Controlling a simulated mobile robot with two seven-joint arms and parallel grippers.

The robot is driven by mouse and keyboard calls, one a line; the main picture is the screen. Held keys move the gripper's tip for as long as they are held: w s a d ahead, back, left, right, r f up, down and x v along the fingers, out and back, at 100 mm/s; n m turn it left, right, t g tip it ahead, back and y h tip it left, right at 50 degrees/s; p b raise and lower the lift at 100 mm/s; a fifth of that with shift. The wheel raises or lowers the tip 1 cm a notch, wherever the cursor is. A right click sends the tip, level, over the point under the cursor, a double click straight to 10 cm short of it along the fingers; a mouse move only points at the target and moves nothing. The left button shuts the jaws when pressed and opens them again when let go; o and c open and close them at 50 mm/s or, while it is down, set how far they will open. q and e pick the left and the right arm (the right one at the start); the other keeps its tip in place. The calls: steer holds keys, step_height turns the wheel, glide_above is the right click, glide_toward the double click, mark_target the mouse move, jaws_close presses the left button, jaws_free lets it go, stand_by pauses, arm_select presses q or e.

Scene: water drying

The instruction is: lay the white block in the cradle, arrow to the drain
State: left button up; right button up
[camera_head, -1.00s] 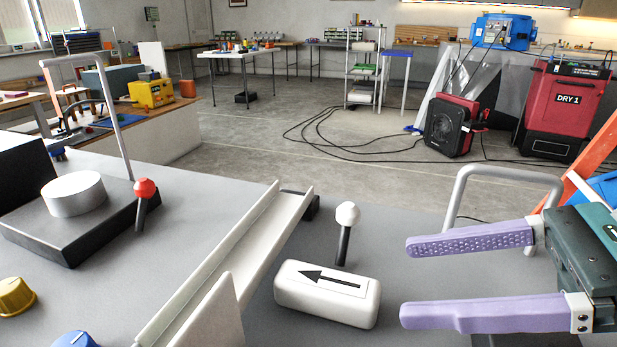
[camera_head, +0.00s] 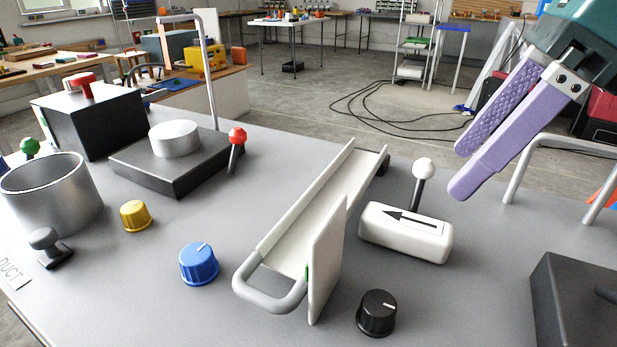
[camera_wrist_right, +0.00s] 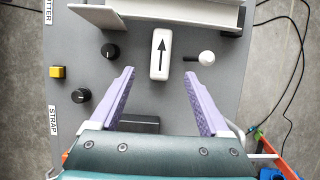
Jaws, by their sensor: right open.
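The white block (camera_head: 405,233) lies on the grey tabletop just right of the white trough, which seems to be the cradle (camera_head: 300,215). The black arrow on its top points left, towards the trough. In the right wrist view the block (camera_wrist_right: 160,54) lies ahead, between the fingertip lines, its arrow pointing up the picture to the trough (camera_wrist_right: 190,16). My right gripper (camera_head: 460,169) is open and empty, its purple fingers raised above and right of the block. I cannot tell which part is the drain. My left gripper is out of view.
A white-knobbed lever (camera_head: 423,170) stands right behind the block. A black knob (camera_head: 376,313) is in front of it, and a blue knob (camera_head: 199,264) left of the trough. A metal rail (camera_head: 520,165) and a dark box (camera_head: 575,310) are at the right.

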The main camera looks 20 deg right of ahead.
mark_target(413, 221)
steer(key=x, duration=0.9)
steer(key=shift+w+f+b, duration=0.1)
steer(key=shift+f+b, duration=0.15)
steer(key=shift+b, duration=0.05)
steer(key=shift+f, duration=0.1)
steer(key=shift+f+b, duration=0.2)
steer(key=shift+b, duration=0.15)
steer(key=shift+c, duration=0.2)
jaws_close()
stand_by(0.5)
